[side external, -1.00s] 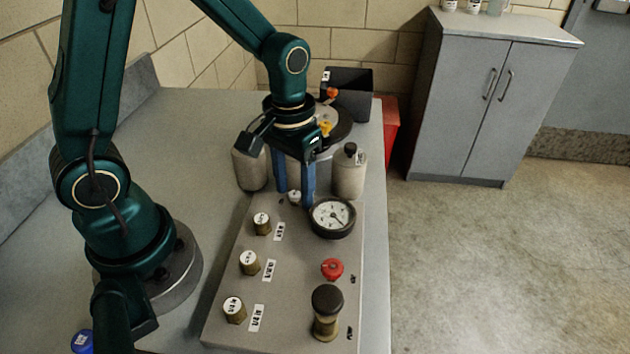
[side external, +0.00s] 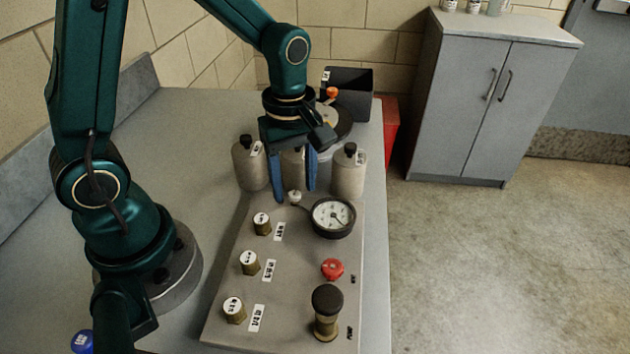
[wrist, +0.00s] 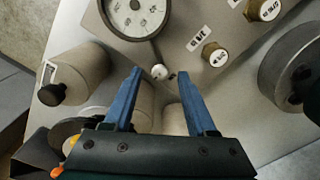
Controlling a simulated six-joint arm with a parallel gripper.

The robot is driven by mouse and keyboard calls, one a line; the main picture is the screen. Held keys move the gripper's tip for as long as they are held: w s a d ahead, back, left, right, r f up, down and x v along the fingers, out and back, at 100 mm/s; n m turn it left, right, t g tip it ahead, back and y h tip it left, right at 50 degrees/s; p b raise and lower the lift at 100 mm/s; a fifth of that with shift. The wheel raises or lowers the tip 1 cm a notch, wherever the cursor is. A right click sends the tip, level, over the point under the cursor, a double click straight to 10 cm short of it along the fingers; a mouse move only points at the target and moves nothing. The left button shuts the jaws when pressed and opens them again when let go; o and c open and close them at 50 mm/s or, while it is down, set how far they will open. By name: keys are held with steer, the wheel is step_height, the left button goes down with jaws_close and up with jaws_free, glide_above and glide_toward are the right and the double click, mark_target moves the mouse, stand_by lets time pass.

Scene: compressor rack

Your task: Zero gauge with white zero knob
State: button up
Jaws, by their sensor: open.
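The white zero knob (side external: 294,197) is a small pale knob at the upper left of the round black-rimmed gauge (side external: 332,216), on the grey panel. My gripper (side external: 295,194) is open, its two blue fingers pointing down around or just above the knob. In the wrist view the knob (wrist: 159,72) shows between the fingertips (wrist: 159,75), with clear gaps on both sides. It does not appear touched. The gauge (wrist: 138,14) is partly cut off at the top of that view. Its dark needle shows in the side view, but the exact reading is too small to tell.
Grey bottles with black caps (side external: 348,172) stand close behind the panel, near my fingers. Several brass knobs with white tops (side external: 249,263) line the panel's left side. A red knob (side external: 332,269) and a black-topped brass pump (side external: 326,312) stand in front of the gauge.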

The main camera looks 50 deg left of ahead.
mark_target(297, 194)
steer(key=shift+t, duration=0.5)
step_height(297, 194, up, 6)
steer(key=shift+w+d+r, duration=0.1)
steer(key=shift+w+r, duration=0.05)
steer(key=s+d+r+m+t, duration=0.1)
steer(key=s+r+m+t, duration=0.4)
steer(key=s+m, duration=0.75)
steer(key=w+d+f+g, duration=0.2)
steer(key=w+d, duration=0.1)
steer(key=d, duration=0.1)
steer(key=w+d+f+g, duration=0.1)
steer(key=w+d+f, duration=0.1)
steer(key=w+d, duration=0.1)
steer(key=w+d+f+g, duration=0.2)
steer(key=w+d, duration=0.1)
steer(key=d, duration=0.2)
steer(key=shift+d+f+m+g, duration=0.1)
steer(key=shift+d+m+g, duration=0.2)
steer(key=shift+d, duration=0.1)
steer(key=shift+s+d+f, duration=0.25)
steer(key=shift+s+f, duration=0.1)
steer(key=shift+f, duration=0.05)
